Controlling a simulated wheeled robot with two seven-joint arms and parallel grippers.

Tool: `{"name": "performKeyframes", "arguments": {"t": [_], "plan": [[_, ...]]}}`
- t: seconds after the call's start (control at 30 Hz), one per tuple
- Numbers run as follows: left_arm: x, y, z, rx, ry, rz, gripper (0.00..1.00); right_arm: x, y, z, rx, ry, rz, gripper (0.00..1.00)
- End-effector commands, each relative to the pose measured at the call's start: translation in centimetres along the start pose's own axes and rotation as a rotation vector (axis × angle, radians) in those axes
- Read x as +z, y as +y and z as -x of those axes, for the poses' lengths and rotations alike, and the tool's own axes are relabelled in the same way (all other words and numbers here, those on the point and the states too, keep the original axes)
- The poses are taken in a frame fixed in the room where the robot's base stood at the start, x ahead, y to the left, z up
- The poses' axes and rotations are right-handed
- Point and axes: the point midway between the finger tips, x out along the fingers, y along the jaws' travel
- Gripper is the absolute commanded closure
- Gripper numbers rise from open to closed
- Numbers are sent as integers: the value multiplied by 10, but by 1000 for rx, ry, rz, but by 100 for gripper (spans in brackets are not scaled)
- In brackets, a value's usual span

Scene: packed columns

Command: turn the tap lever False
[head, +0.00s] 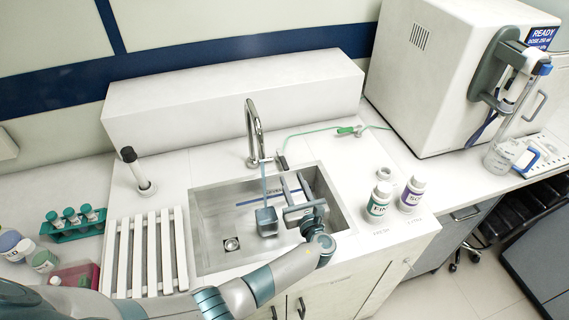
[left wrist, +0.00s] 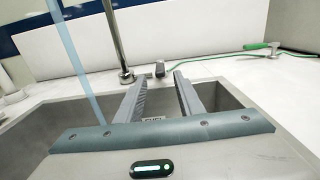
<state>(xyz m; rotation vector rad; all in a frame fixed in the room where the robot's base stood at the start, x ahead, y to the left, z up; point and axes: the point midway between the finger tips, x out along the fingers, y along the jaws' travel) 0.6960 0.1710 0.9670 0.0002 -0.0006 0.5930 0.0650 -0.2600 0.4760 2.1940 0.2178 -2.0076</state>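The chrome gooseneck tap (head: 254,135) stands behind the sink (head: 203,228); its post also shows in the left wrist view (left wrist: 116,40). A pale blue stream of water (head: 264,185) runs down from its spout, also seen in the left wrist view (left wrist: 78,62). The small dark tap lever (head: 281,161) stands just right of the tap's base; in the left wrist view the lever (left wrist: 160,69) shows beyond and between my fingertips. My left gripper (head: 291,178) is over the sink, open and empty, its fingers pointing toward the lever, apart from it. My right gripper is out of view.
A grey square container (head: 266,222) is under the stream. A green hose nozzle (head: 348,130) lies right of the tap. Two labelled bottles (head: 379,199) (head: 411,195) stand right of the sink; a slatted rack (head: 145,257) and a tube rack (head: 76,227) are left. A white machine (head: 425,75) stands far right.

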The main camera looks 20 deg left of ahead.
Motion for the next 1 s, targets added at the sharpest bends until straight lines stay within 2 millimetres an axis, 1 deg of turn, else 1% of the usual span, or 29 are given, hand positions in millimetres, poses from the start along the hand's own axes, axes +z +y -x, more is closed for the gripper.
{"name": "performKeyframes", "arguments": {"t": [0.03, 0.17, 0.3, 0.5, 0.7, 0.97, 1.0], "plan": [[0, 0, -9, 1, -2, -2, 66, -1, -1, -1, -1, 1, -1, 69], [0, 1, -31, 2, -1, -1, 66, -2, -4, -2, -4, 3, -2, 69], [-3, 1, -54, 1, -1, 0, 66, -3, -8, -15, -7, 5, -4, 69], [-2, 0, -79, 0, 0, -1, 66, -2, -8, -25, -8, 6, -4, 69], [-1, 0, -90, 0, 2, -1, 66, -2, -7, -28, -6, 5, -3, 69], [0, 0, -90, 0, 2, -1, 66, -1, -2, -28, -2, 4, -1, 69], [0, 0, -90, 0, 2, -1, 68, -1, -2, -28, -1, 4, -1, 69]]}}
